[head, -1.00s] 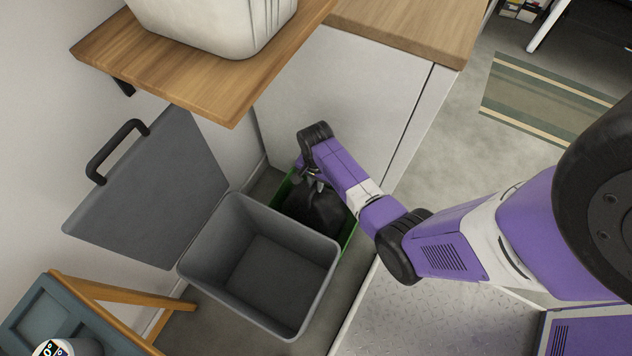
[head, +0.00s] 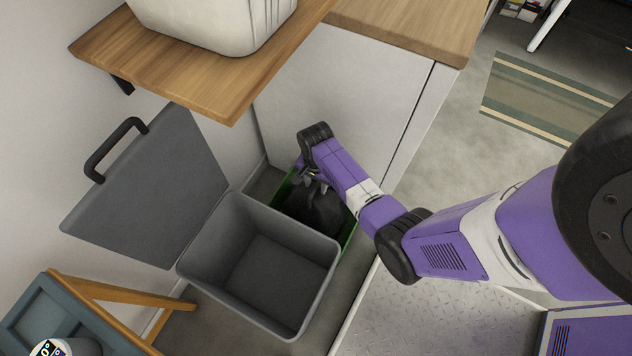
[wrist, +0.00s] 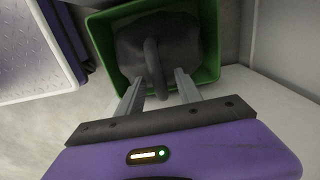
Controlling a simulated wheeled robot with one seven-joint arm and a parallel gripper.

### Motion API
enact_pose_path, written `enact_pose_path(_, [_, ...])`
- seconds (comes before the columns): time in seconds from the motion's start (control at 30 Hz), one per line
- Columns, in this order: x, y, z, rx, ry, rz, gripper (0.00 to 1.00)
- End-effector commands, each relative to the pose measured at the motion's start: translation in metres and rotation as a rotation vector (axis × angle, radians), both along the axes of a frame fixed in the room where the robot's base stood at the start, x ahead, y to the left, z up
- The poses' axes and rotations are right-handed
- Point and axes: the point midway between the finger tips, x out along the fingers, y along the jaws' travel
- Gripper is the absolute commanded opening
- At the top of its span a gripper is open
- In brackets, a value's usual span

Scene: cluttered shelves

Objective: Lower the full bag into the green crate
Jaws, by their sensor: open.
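The full bag is dark and sits inside the green crate; in the head view the bag (head: 318,207) shows beside my forearm, and in the wrist view the bag (wrist: 182,45) fills most of the crate. The green crate (head: 349,232) stands on the floor behind the grey bin; its rim also shows in the wrist view (wrist: 97,52). My gripper (wrist: 158,90) is open, its two fingers apart on either side of the bag's upright loop handle (wrist: 153,68). I cannot tell whether a finger touches the loop. In the head view my arm partly hides the crate.
An empty grey bin (head: 208,247) with its lid (head: 150,190) open stands just in front of the crate. A white cabinet (head: 340,100) is close behind it. A wooden shelf (head: 205,75) with a white container (head: 213,20) overhangs at upper left. A wooden-legged stand (head: 130,300) is at lower left.

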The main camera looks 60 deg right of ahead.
Motion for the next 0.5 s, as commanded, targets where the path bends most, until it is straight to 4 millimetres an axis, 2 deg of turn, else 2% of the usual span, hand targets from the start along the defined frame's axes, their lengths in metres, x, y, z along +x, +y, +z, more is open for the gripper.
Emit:
enact_pose_path(0.17, [-0.001, 0.001, 0.004, 0.001, 0.003, 0.000, 0.41])
enact_pose_path(0.5, [0.000, 0.000, 0.058, 0.000, 0.000, 0.001, 0.41])
